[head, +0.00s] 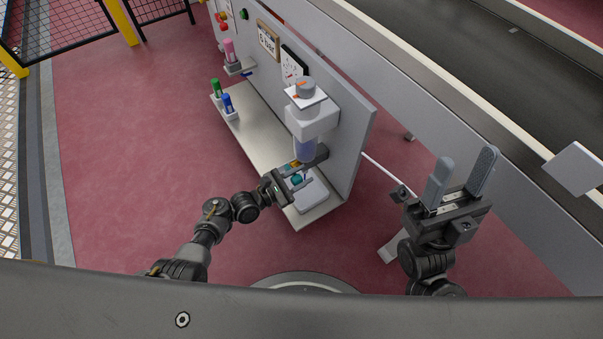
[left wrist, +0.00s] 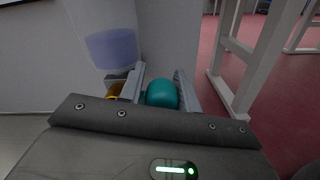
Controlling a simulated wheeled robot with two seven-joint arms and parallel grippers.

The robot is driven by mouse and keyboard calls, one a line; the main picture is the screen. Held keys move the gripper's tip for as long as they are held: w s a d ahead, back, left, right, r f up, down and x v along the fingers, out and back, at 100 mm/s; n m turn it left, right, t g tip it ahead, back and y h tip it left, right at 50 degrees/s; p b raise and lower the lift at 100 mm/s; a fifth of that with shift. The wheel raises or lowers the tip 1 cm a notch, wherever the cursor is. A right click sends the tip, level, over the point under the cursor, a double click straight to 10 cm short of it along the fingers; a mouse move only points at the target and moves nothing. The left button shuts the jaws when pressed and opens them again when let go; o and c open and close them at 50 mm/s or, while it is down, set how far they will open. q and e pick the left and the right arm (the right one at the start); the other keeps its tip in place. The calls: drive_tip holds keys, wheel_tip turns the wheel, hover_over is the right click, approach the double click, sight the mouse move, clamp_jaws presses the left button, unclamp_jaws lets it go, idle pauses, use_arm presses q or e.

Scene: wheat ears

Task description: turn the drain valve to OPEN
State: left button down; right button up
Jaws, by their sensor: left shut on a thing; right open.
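The filter unit (head: 312,122) is mounted on the grey panel, with a translucent blue bowl (head: 304,149) below its white body. The bowl also shows in the left wrist view (left wrist: 111,47). Under the bowl is a teal knob (head: 297,180), which I take for the drain valve; the left wrist view shows it (left wrist: 161,94) between the fingers. My left gripper (head: 306,168) is shut on this knob. A small yellow-orange part (left wrist: 114,90) sits beside it, partly hidden by a finger. Valve markings cannot be read. My right gripper (head: 461,172) is open and empty at the right.
A shelf (head: 262,137) runs along the panel (head: 352,143), with a pale tray (head: 311,196) below the bowl. Green and blue bottles (head: 226,103) stand in a holder at its far end. A pink bottle (head: 229,50) is higher up. Red floor (head: 130,150) is clear at left.

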use_arm(q)
drive_tip(key=shift+s+d+f, duration=0.1)
drive_tip(key=shift+s+f, duration=0.15)
drive_tip(key=c, duration=1.1)
unclamp_jaws()
drive_tip(key=shift+w, duration=0.1)
drive_tip(key=shift+w+r, duration=0.1)
drive_tip(key=shift+r, duration=0.05)
